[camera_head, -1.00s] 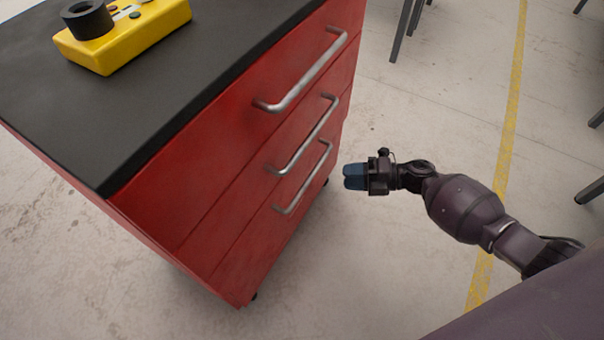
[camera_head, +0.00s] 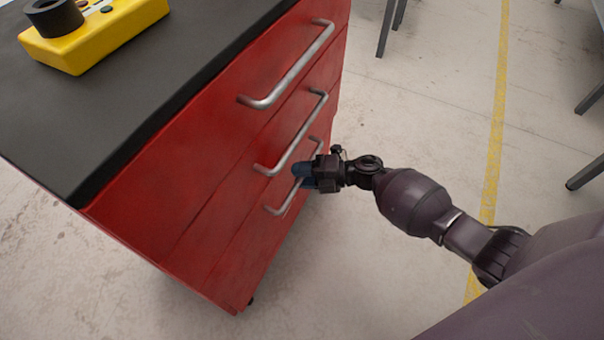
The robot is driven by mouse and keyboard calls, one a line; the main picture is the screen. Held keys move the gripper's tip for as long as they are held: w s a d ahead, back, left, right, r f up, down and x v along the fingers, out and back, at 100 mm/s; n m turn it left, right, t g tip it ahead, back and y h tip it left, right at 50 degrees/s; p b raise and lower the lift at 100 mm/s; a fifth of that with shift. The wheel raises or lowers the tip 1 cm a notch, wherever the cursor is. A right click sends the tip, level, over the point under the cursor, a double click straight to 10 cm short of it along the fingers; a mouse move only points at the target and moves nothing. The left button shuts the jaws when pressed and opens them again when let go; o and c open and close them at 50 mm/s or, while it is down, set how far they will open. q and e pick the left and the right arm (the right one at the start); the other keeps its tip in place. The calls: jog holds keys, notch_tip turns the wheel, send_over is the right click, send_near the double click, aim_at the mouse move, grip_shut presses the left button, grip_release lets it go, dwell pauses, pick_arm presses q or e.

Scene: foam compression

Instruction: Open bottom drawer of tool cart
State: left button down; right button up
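The red tool cart (camera_head: 175,205) stands at the left with three drawers, each with a silver bar handle. All the drawers look shut. The bottom handle (camera_head: 280,207) is partly hidden by my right gripper (camera_head: 300,176). The gripper's blue fingers are at the middle of this handle, overlapping it in the picture. I cannot tell whether they touch it, or whether they are open or shut. My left gripper is out of view.
The middle handle (camera_head: 295,148) and top handle (camera_head: 295,75) sit just above. A yellow device (camera_head: 95,40) lies on the cart's black top (camera_head: 130,105). Dark legs of furniture (camera_head: 386,28) stand at the back.

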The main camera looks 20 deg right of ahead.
grip_shut()
dwell(0.3)
